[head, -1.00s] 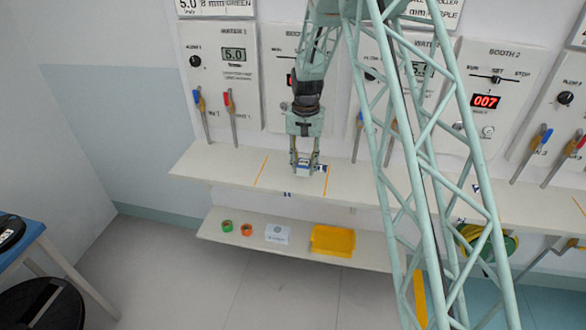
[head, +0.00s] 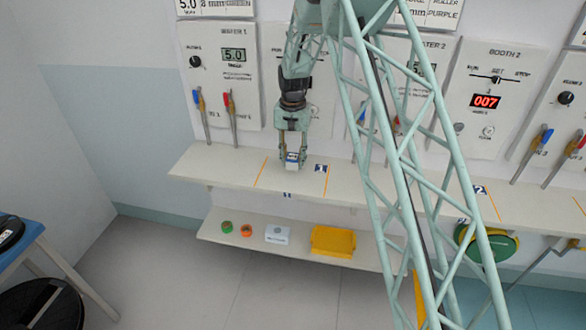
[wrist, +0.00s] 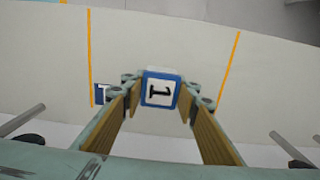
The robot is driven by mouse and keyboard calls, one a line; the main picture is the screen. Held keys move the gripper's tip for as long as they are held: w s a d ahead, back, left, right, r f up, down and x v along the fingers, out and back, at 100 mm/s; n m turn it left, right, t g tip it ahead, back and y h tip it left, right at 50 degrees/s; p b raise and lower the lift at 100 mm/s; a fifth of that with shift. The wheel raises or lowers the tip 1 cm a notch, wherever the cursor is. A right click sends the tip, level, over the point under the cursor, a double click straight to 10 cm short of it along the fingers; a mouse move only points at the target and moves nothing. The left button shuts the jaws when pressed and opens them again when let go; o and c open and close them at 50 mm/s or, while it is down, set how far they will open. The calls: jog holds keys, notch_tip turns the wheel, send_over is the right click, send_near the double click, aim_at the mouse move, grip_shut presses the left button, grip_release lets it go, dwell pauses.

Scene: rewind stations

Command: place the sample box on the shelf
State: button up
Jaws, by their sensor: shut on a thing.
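The sample box is a small white block with blue edges and a black "1" on its face, seen in the wrist view (wrist: 160,89). My gripper (head: 290,160) is shut on it, with one finger on each side. In the head view the box (head: 291,159) is between the fingertips, at the upper shelf (head: 225,168), between two orange lines. I cannot tell whether its underside touches the shelf. A blue "1" label (head: 321,168) lies on the shelf just right of the box.
The lower shelf (head: 376,255) holds a green roll (head: 227,226), an orange roll (head: 246,230), a white box (head: 277,234) and a yellow tray (head: 333,241). Coloured-handled levers (head: 229,105) stand along the wall behind the upper shelf. My lattice arm covers the middle right.

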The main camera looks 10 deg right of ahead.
aim_at(293, 167)
jog(key=shift+f, duration=1.75)
jog(key=shift+s+f+b, duration=0.1)
jog(key=shift+f+b, duration=0.05)
jog(key=shift+b, duration=0.15)
jog(key=o, duration=0.9)
notch_tip(293, 167, up, 11)
jog(key=shift+r+p, duration=0.15)
jog(key=shift+p, duration=0.6)
jog(key=shift+r, duration=0.5)
